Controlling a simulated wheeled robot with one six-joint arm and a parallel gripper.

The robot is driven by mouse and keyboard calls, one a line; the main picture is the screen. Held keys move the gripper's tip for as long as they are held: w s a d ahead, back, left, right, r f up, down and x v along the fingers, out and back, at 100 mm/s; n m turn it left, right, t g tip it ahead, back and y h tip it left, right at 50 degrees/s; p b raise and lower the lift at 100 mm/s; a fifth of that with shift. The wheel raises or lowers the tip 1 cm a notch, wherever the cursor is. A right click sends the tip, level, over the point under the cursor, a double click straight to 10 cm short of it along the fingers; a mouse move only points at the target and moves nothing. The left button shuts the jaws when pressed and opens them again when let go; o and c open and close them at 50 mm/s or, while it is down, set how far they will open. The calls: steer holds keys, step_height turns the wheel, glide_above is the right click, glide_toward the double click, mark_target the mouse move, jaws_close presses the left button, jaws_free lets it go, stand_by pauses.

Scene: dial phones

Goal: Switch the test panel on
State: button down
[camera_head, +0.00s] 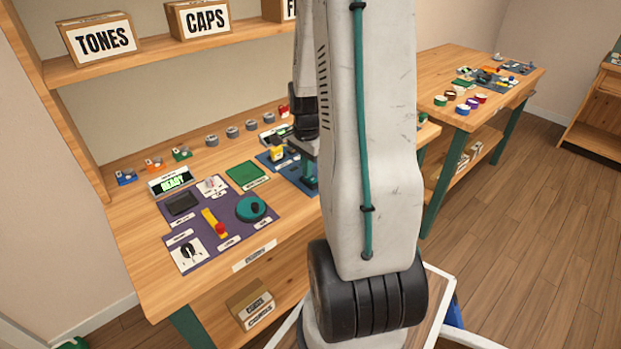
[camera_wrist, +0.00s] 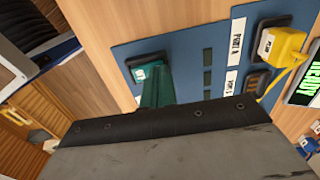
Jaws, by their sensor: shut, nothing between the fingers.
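The blue test panel (camera_wrist: 195,38) shows in the wrist view, with labels for ports and dark slots; its edge also shows in the head view (camera_head: 268,161). A dark switch housing with a small teal and white part (camera_wrist: 140,73) sits at the panel's left. My gripper (camera_wrist: 158,88) is shut and empty, its teal fingers at this switch and partly covering it. I cannot tell if they touch it. In the head view my gripper (camera_head: 309,172) points down over the panel, and my arm hides much of it. A yellow plug (camera_wrist: 281,43) stands on the panel's right.
A green-lit READY display (camera_wrist: 306,82) stands beside the panel in the wrist view. A purple board (camera_head: 205,224) with a teal dial (camera_head: 251,208) and another READY display (camera_head: 171,181) lie to the left. Shelf boxes stand above. A second bench (camera_head: 445,67) is at right.

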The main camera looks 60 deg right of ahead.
step_height(320, 180, up, 7)
stand_by(0.8)
stand_by(0.5)
steer(key=s+a+r+n, duration=0.4)
steer(key=a+n, duration=0.3)
steer(key=a, duration=0.3)
steer(key=s+a+r+n+t, duration=0.1)
steer(key=s+a+r+n, duration=0.3)
steer(key=a, duration=0.6)
steer(key=s+a+r+n, duration=0.4)
steer(key=a+r+n, duration=0.3)
steer(key=a+n, duration=0.2)
steer(key=shift+s+a+r+n, duration=0.2)
steer(key=shift+s+a+n, duration=0.2)
steer(key=shift+a, duration=0.35)
